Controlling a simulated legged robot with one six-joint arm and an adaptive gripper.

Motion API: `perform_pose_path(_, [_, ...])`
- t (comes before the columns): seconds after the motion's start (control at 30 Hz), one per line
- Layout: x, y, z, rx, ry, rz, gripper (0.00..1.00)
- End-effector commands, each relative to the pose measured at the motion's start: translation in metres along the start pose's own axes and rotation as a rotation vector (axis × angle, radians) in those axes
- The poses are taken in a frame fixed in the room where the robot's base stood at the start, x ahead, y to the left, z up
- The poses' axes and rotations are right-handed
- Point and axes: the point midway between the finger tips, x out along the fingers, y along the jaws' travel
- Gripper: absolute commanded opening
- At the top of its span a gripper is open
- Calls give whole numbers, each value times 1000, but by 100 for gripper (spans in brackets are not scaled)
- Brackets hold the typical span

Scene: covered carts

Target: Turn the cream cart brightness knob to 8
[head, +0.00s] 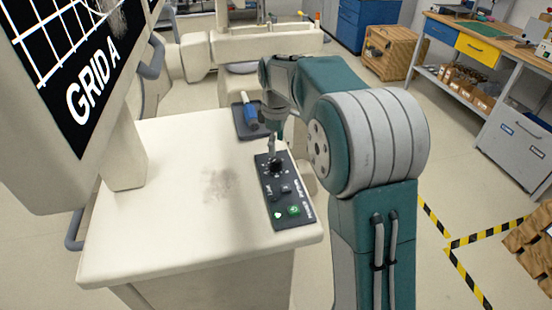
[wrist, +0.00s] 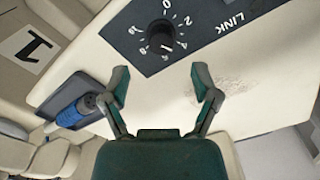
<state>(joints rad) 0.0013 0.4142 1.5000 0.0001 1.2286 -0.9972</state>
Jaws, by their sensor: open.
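The cream cart (head: 165,160) stands in front of me with a dark control panel (head: 296,217) along the right edge of its top. The brightness knob (wrist: 161,38) is black and round, inside a ring of white numbers, on the panel in the wrist view.
Below the knob on the panel is a green button (head: 294,210). A dark tray (head: 240,130) with a blue-handled tool (head: 250,118) lies at the cart's far edge. A large screen (head: 75,60) reading GRID A rises at left. A workbench (head: 490,45) stands far right.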

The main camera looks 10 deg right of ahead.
Motion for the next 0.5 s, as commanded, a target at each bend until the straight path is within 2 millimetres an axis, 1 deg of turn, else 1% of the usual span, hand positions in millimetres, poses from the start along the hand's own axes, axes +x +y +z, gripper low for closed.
perform_pose_path(0.03, [10,-1,0,0,-2,-2,79])
perform_pose_path(0.2, [39,-1,0,0,-2,-3,79])
perform_pose_path(0.33, [53,0,0,0,0,0,79])
perform_pose_path(0.5, [60,0,0,1,0,1,79])
